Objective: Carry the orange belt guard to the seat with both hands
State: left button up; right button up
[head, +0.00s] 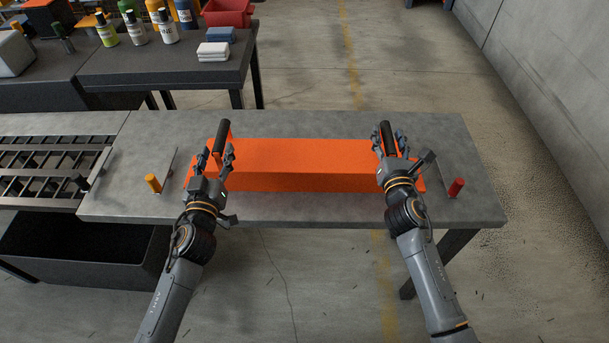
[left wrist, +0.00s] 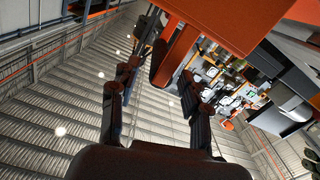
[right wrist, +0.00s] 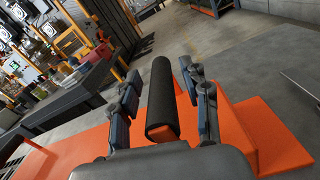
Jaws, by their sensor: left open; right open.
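The orange belt guard (head: 300,165) is a long block lying across the grey table, with a black handle at each end. My left gripper (head: 217,158) is open at its left handle (head: 222,133). In the left wrist view the dark handle (left wrist: 160,63) shows between the spread fingers, with the guard's orange body (left wrist: 235,20) beyond. My right gripper (head: 390,147) is open at the right handle (head: 386,135). In the right wrist view the black handle (right wrist: 160,90) lies between its fingers, with visible gaps. I cannot tell which part is the seat.
An orange peg (head: 153,183) and a red peg (head: 456,187) stand on the grey table (head: 300,207) beyond the guard's ends. A roller rack (head: 45,160) adjoins at left. Behind, a dark table (head: 165,70) holds bottles, folded cloths (head: 213,52) and a red bin (head: 228,12). Floor at right is clear.

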jog(key=shift+s, duration=0.1)
pick_arm(q)
jog(key=s, duration=0.6)
jog(key=shift+s, duration=0.35)
pick_arm(e)
jog(key=s, duration=1.2)
pick_arm(q)
jog(key=shift+a, duration=0.15)
